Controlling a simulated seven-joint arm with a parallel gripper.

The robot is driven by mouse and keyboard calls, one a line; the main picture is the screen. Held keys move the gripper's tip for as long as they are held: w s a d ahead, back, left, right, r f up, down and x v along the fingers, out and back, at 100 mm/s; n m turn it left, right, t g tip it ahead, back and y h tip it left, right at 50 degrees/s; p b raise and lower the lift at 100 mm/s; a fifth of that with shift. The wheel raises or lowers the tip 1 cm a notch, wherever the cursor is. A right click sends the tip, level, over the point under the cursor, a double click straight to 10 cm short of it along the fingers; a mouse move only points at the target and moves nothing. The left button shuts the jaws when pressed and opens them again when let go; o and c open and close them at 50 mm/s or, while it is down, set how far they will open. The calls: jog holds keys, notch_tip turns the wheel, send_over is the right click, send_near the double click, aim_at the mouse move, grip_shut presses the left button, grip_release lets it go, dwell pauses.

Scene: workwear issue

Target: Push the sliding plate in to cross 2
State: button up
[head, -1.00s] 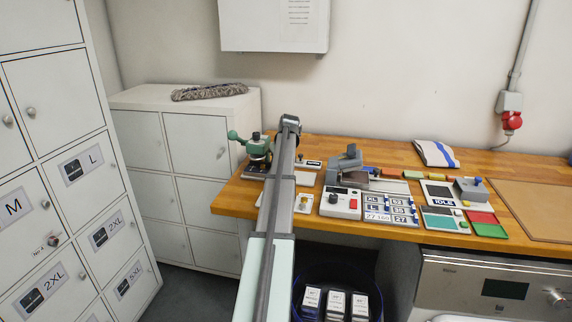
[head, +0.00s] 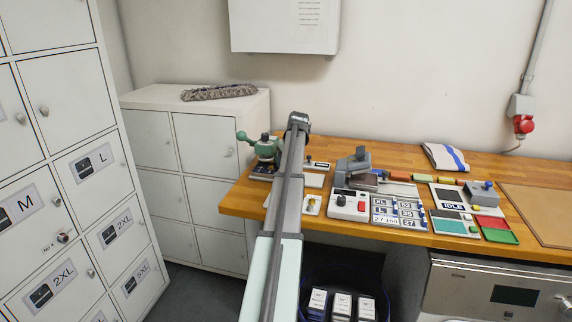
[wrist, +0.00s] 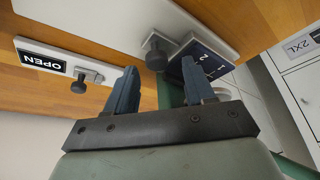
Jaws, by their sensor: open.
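In the wrist view a long white plate (wrist: 115,18) lies over the wooden bench, seen at a slant; I take it for the sliding plate. A dark round knob (wrist: 157,59) on a grey bracket stands at its edge. Beside the knob is a dark blue panel (wrist: 212,64) with small white crosses and the numbers 1 and 2. My gripper (wrist: 158,71) is open, its two blue fingers apart, with the knob showing between the tips. I cannot tell whether anything touches. In the head view my arm hides the gripper and most of this spot.
An OPEN sign (wrist: 41,61) and a small bolt latch (wrist: 88,76) lie left of the fingers. A green-handled device (head: 264,147) stands at the bench's left end. A control box (head: 349,204) and several trays fill the bench to the right. Lockers (head: 206,142) stand left.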

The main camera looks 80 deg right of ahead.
jog(key=v, duration=1.2)
